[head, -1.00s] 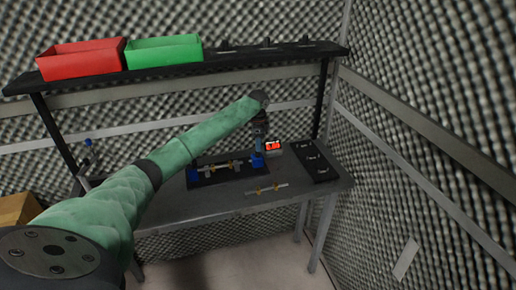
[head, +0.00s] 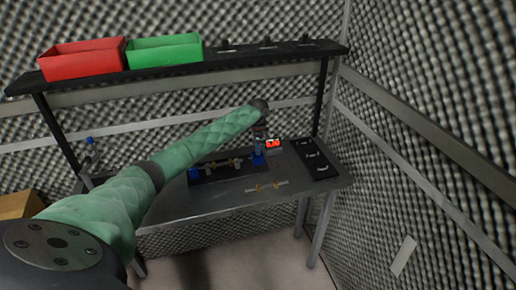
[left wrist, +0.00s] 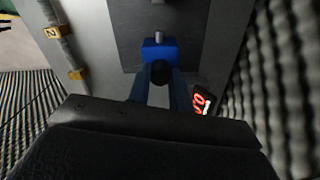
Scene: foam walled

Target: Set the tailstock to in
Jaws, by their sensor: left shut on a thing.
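The bench fixture has a dark base (head: 232,173) with a blue block at each end and a shaft with brass-coloured parts between them. The blue block at its right end (head: 258,159), which I take as the tailstock, also shows in the left wrist view (left wrist: 158,50). A dark round knob (left wrist: 161,73) is on its near side. My left gripper (head: 259,142) is above that end, pointing down. In the left wrist view its fingers (left wrist: 160,88) are closed on the knob. The tailstock's exact position is too small to read. My right gripper is in neither view.
A small red-lit display (head: 272,143) stands just right of the gripper. A black tray (head: 308,147) lies at the bench's right. A rod with brass-coloured clamps (head: 267,187) lies at the front edge. Red (head: 82,63) and green (head: 164,54) bins stand on the shelf above.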

